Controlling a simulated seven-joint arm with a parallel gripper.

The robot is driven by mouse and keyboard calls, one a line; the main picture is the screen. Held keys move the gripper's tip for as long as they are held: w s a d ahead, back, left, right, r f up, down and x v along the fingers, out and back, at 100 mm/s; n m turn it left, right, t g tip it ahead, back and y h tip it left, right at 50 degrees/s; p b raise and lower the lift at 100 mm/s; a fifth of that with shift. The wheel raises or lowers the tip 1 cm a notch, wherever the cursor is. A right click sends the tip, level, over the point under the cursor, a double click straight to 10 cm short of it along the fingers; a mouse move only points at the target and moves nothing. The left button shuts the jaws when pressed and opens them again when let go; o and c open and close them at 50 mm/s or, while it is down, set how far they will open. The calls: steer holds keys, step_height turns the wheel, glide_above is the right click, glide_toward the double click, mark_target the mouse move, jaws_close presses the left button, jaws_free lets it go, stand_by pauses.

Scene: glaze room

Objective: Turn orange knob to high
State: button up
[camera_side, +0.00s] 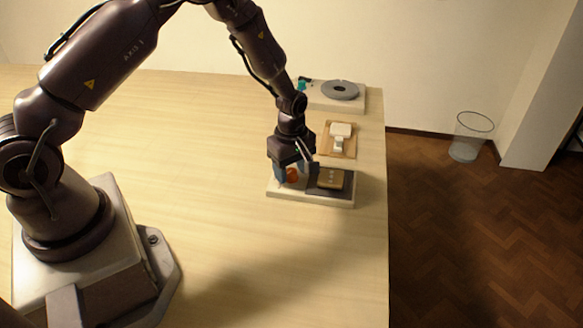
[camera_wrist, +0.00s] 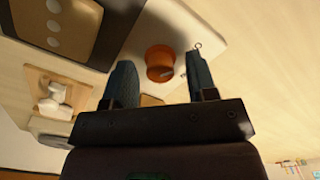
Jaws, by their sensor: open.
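The orange knob (camera_side: 292,175) is on the left part of a low white unit (camera_side: 312,200). In the wrist view the orange knob (camera_wrist: 160,58) shows a small pale mark near its lower edge. A small ring mark (camera_wrist: 198,45) is on the white surface beside it. My gripper (camera_side: 292,172) points down over the knob. In the wrist view my gripper (camera_wrist: 159,62) is open, with one finger on each side of the knob and a visible gap on both sides. I cannot tell how deep the fingertips reach.
A tan block (camera_side: 330,178) with pale dots lies on the unit's dark plate (camera_side: 314,187), right of the knob. Behind stand a wooden board (camera_side: 328,148) with a white object (camera_side: 340,130) and a white unit with a grey disc (camera_side: 340,89) and teal knob (camera_side: 302,84).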

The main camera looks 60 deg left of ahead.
steer(key=c, duration=0.9)
